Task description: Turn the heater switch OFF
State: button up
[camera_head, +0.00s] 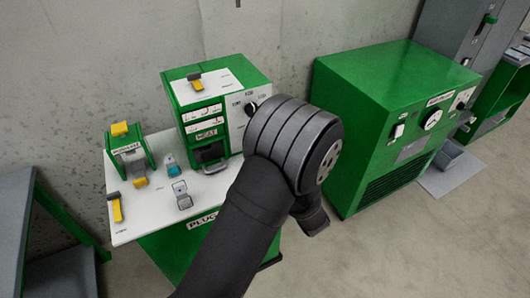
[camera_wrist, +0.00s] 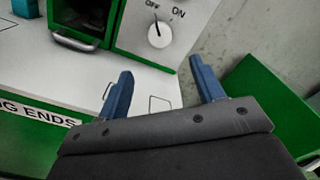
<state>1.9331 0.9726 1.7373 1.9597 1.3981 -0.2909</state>
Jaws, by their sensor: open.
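The heater switch is a white round knob (camera_wrist: 159,36) with a dark pointer, on a white panel in the wrist view. The labels OFF and ON stand above it, OFF to the left and ON to the right. The pointer stands nearly upright, and I cannot tell surely which label it marks. My gripper (camera_wrist: 161,68) is open and empty, its two blue fingers apart below the knob in the picture, not touching it. In the head view the switch sits on the right side of the green heater box (camera_head: 178,80), close to my arm; my fingers are hidden there.
The heater stands on a white-topped bench (camera_head: 126,230) with a green block stand (camera_head: 150,150) and small yellow, teal and grey parts at left. A large green machine (camera_head: 375,80) stands at right. Bare floor lies in front of it.

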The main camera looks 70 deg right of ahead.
jog(key=shift+v, duration=2.1)
jog(key=shift+w, duration=0.1)
jog(key=x, duration=1.7)
jog(key=shift+d, duration=0.1)
jog(key=shift+f, duration=0.1)
jog(key=shift+w+d, duration=0.15)
jog(key=shift+w, duration=0.1)
jog(key=shift+s+m, duration=0.2)
jog(key=shift+m, duration=0.2)
jog(key=m, duration=0.4)
jog(key=shift+m, duration=0.3)
jog(key=m, duration=0.6)
jog(key=shift+m, duration=0.3)
jog(key=shift+v, duration=0.9)
